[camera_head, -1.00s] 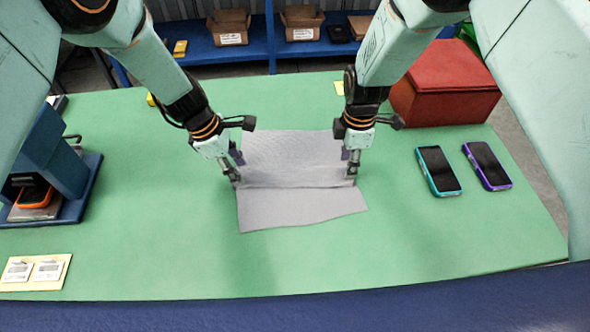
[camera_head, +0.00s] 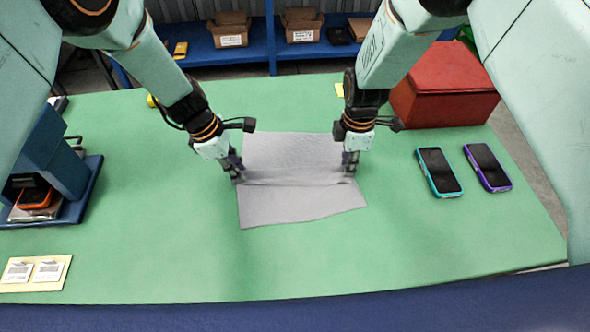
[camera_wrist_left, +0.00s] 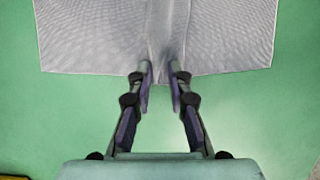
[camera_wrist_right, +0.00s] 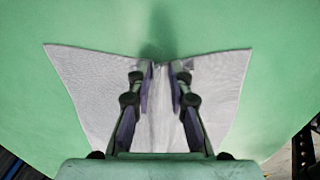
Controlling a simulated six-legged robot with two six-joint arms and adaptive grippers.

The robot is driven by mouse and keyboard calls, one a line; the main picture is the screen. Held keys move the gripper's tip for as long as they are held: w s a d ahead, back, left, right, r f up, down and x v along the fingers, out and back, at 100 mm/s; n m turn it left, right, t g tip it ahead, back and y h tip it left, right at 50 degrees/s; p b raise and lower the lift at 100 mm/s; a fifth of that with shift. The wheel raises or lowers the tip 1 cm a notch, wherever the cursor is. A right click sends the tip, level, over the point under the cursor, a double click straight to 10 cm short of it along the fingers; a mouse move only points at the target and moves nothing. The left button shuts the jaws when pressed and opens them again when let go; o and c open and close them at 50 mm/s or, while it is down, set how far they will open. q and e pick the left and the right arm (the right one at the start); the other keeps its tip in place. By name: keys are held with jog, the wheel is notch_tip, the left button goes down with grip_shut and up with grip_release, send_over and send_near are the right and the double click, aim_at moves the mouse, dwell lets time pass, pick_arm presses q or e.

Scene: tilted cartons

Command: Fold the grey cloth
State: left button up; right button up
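The grey cloth (camera_head: 295,207) lies on the green table with a raised crease across its middle, running between my two grippers. My left gripper (camera_head: 237,175) is at the cloth's left edge by this crease. In the left wrist view its fingertips (camera_wrist_left: 161,68) stand apart, one on each side of the ridge in the cloth (camera_wrist_left: 90,40). My right gripper (camera_head: 350,170) is at the cloth's right edge. In the right wrist view its fingertips (camera_wrist_right: 163,66) also stand apart beside the ridge of the cloth (camera_wrist_right: 95,85). Fingertip contact with the cloth is unclear.
Two phones, teal-edged (camera_head: 439,172) and purple-edged (camera_head: 487,167), lie to the right, before a red box (camera_head: 444,95). A blue stand (camera_head: 50,150) is at the left, with a labelled card (camera_head: 35,273) in front. The table (camera_head: 300,265) is clear before the cloth.

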pick_arm(q)
jog(key=shift+s+f, duration=0.1)
grip_shut()
pick_arm(e)
jog(key=shift+s+f, duration=0.15)
jog(key=shift+f, duration=0.05)
grip_shut()
jog(key=shift+r, duration=0.1)
